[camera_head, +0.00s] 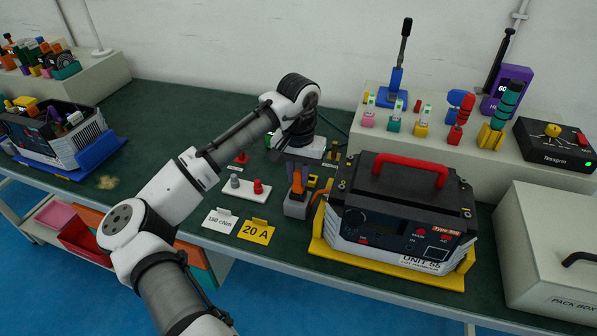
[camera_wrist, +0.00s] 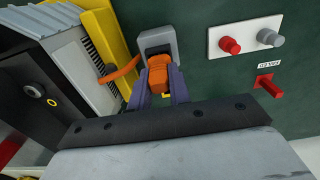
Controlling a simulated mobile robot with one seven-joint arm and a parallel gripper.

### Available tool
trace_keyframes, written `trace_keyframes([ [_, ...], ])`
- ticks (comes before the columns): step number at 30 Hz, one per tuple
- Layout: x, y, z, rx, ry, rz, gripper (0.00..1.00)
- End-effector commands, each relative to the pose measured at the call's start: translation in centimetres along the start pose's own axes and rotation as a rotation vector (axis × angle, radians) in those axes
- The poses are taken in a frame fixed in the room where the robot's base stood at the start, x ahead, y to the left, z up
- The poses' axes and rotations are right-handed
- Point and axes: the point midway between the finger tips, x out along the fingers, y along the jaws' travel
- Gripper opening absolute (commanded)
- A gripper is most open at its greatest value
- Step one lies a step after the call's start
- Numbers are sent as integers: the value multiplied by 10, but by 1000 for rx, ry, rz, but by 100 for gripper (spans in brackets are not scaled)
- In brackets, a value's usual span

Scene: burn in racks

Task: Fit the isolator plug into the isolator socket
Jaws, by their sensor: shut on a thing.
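The orange isolator plug (camera_wrist: 159,76) is held between the two fingers of my gripper (camera_wrist: 160,88) in the wrist view. It also shows in the head view (camera_head: 298,181), below my wrist. The grey isolator socket (camera_wrist: 157,38) is a block with a dark opening, right at the plug's far end in the wrist view. In the head view the socket (camera_head: 295,209) stands on the green bench, just left of the unit. The plug lines up with the socket and overlaps it; I cannot tell how deeply it sits. An orange cable (camera_wrist: 118,72) leads to the unit's side.
The unit (camera_head: 405,210) with a red handle sits in a yellow cradle (camera_head: 365,268) close beside the socket. A white plate (camera_head: 244,191) with red and grey knobs and two cards (camera_head: 256,231) lie to the left. A pack box (camera_head: 555,250) stands at right.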

Motion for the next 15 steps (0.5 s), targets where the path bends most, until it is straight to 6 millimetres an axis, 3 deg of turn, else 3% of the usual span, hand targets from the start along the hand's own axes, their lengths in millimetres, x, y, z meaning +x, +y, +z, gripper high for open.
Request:
trace_keyframes([
  [15, 11, 0, 0, 1, -1, 1, 0],
])
